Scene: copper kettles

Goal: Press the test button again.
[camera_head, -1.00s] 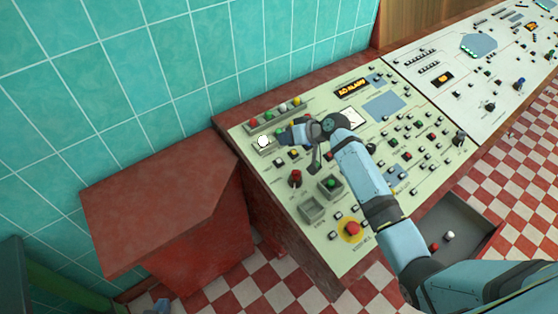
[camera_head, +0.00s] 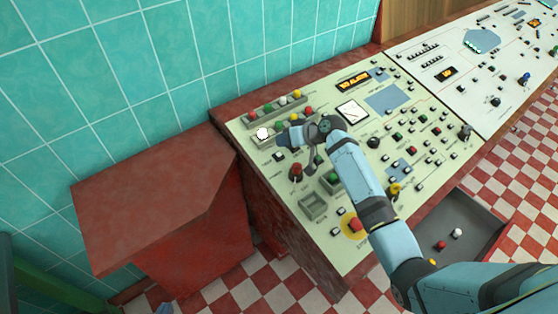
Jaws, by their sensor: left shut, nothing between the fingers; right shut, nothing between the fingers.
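A round, bright white button (camera_head: 262,134) sits on the near-left part of the cream control panel (camera_head: 290,225), below a row of coloured lamps. I cannot read its label, so I cannot confirm that it is the test button. My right gripper (camera_head: 282,138) is shut and empty over the panel, its fingertips just right of the white button. A small gap seems to lie between them; I cannot tell its height. Its arm hides part of the panel's middle. Only a small blue tip of my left gripper (camera_head: 163,308) shows at the bottom edge, well away from the panel.
The lamp row (camera_head: 280,108) and an orange-lit display (camera_head: 354,82) stand along the back. A red lever (camera_head: 296,172) and a red mushroom button on yellow (camera_head: 355,225) are near the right arm. A grey tray (camera_head: 475,220) lies right. A red cabinet (camera_head: 150,200) stands left.

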